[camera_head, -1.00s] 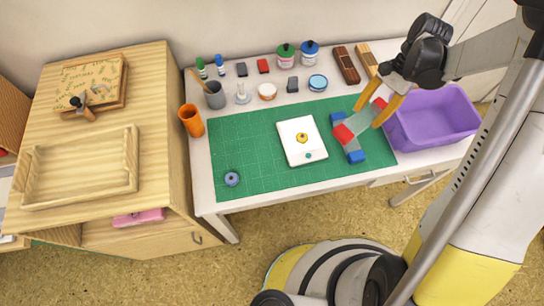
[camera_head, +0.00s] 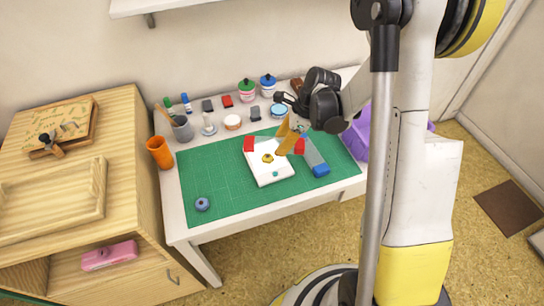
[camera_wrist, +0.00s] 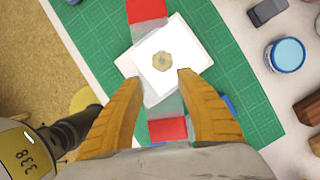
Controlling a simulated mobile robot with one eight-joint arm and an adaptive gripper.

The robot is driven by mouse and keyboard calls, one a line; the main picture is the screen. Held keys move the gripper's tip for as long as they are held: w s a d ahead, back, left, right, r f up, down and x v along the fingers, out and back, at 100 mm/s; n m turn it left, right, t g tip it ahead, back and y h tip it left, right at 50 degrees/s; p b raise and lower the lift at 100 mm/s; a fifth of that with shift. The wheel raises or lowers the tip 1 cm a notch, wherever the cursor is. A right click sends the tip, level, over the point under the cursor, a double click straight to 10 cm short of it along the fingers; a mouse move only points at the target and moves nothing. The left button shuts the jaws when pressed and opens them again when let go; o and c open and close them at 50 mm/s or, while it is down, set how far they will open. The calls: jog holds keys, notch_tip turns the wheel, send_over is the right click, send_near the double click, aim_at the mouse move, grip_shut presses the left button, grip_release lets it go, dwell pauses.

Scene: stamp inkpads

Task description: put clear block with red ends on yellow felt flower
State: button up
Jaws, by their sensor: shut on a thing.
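The clear block with red ends (camera_head: 249,145) is between the fingers of my gripper (camera_head: 286,139), above the white board. Its red ends show on both sides of my fingers, and in the wrist view (camera_wrist: 168,129) it runs lengthwise between them. My gripper (camera_wrist: 160,78) is shut on it. The yellow felt flower (camera_head: 268,158) lies on the white board (camera_head: 262,177). In the wrist view the flower (camera_wrist: 162,61) shows through the clear middle of the block. The gap between block and flower cannot be judged.
A clear block with blue ends (camera_head: 321,170) lies on the green mat (camera_head: 230,200), right of the board. A blue round-topped thing (camera_head: 202,204) is at the mat's front left. Jars and small blocks line the back. A purple bin (camera_head: 357,141) is at the right.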

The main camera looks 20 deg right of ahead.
aim_at(271, 157)
jog(key=shift+w+a+f+b, duration=0.3)
jog(key=shift+w+a+f, duration=0.45)
jog(key=shift+a+f, duration=0.15)
notch_tip(271, 157, down, 4)
jog(key=shift+r+b, duration=0.1)
jog(key=shift+b, duration=0.85)
jog(key=shift+r, duration=0.15)
jog(key=o, duration=1.4)
jog(key=shift+c, duration=0.2)
